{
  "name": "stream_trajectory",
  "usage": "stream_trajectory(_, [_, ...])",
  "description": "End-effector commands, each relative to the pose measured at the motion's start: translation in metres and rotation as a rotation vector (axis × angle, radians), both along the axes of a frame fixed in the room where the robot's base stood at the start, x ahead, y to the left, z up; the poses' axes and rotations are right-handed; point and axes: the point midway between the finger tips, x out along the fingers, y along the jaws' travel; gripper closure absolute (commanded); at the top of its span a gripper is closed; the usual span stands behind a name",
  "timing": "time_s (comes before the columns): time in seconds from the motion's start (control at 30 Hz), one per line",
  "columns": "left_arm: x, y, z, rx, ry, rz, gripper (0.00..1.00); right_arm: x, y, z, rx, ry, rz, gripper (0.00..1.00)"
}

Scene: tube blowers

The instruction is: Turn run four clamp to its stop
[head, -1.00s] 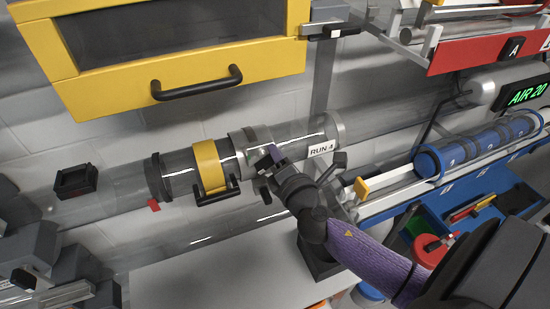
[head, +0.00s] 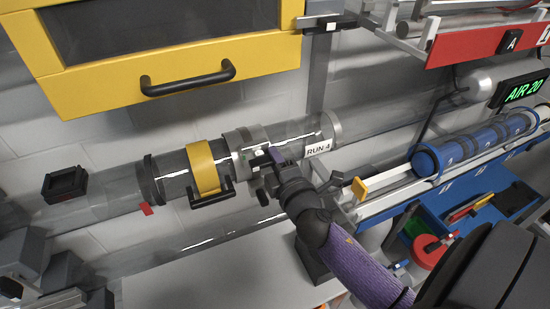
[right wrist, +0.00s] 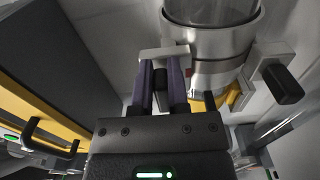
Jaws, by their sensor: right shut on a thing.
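The clear tube labelled RUN 4 (head: 318,149) runs across the head view. A grey metal clamp collar (head: 236,141) sits around it, left of the label, and shows close up in the right wrist view (right wrist: 212,45). My right gripper (head: 268,157) is at the collar's near side. In the right wrist view its purple fingers (right wrist: 160,85) are shut on a small black clamp handle (right wrist: 160,79) beside the collar; the fingers partly hide it. Another black handle (right wrist: 283,84) sticks out on the collar's other side. My left gripper is not in view.
A yellow-framed cabinet (head: 290,30) with a black handle hangs above the tube. A yellow band (head: 203,168) with a black handle is left of the collar. A blue canister (head: 470,142) lies on a rail at right. Grey blocks (head: 22,250) stand at lower left.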

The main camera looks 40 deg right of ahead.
Motion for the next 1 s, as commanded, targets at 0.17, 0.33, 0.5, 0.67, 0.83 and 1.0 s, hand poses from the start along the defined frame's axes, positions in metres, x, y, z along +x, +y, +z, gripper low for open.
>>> stream_trajectory(0.17, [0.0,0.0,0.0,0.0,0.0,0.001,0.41,0.0,0.0,-0.001,0.005,0.0,0.0,1.0])
stream_trajectory(0.33, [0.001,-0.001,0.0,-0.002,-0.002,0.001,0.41,0.0,0.0,-0.001,0.005,0.001,0.0,1.0])
stream_trajectory(0.5, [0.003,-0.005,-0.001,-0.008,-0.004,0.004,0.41,0.0,0.0,-0.001,0.004,0.001,0.0,0.51])
stream_trajectory(0.67, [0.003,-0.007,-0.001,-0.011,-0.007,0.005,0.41,0.0,0.0,-0.001,0.004,0.0,0.0,0.46])
stream_trajectory(0.83, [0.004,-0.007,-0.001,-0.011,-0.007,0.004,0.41,-0.002,0.001,-0.001,0.004,0.001,0.0,0.46])
stream_trajectory(1.0, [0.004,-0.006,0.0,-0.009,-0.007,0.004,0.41,-0.028,0.007,-0.001,0.006,0.004,-0.001,0.46])
